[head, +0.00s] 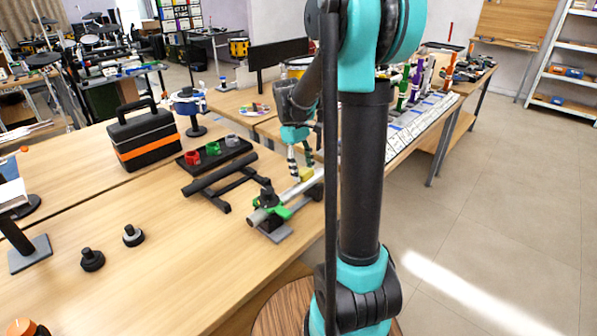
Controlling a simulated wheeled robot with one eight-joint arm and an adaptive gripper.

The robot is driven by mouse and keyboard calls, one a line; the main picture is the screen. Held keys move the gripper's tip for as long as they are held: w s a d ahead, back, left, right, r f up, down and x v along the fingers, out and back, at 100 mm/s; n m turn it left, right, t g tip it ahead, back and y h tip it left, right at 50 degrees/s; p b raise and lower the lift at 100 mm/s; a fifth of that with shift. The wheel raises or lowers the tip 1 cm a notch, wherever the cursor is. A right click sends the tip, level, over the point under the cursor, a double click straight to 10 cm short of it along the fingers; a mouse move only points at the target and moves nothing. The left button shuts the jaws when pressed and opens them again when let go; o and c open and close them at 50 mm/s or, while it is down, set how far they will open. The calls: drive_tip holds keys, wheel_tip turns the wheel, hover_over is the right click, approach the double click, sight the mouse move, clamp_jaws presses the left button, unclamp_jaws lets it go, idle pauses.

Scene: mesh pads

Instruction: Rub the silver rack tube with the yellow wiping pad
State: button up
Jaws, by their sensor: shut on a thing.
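The silver rack tube (285,199) lies slanted across a dark stand with a green clamp (284,211) near its near end. Its far end is hidden behind my arm. The small yellow wiping pad (307,174) is at my gripper's fingertips, at the upper side of the tube. My gripper (301,172) points down and is shut on the pad. At this size I cannot tell whether the pad touches the tube.
A black rack (220,178) stands left of the tube, with a tray of red, green and grey pieces behind it. A black and orange toolbox (146,139) is farther left. Two black knobs (92,260) lie at the front left. The front middle of the table is clear.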

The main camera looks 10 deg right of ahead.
sight(291, 188)
drive_tip(key=shift+w+d, duration=0.3)
drive_tip(key=shift+d, duration=0.1)
drive_tip(key=shift+s+a+f, duration=0.1)
drive_tip(key=shift+s+a, duration=0.5)
drive_tip(key=shift+a, duration=0.2)
drive_tip(key=shift+s+a, duration=0.6)
drive_tip(key=shift+a, duration=0.2)
drive_tip(key=shift+s+a, duration=0.5)
drive_tip(key=shift+a, duration=0.3)
drive_tip(key=shift+s+a, duration=0.45)
drive_tip(key=shift+a, duration=0.3)
drive_tip(key=d+v, duration=0.1)
drive_tip(key=v, duration=0.5)
drive_tip(key=shift+a, duration=0.5)
drive_tip(key=shift+w+r, duration=0.1)
drive_tip(key=shift+r, duration=0.15)
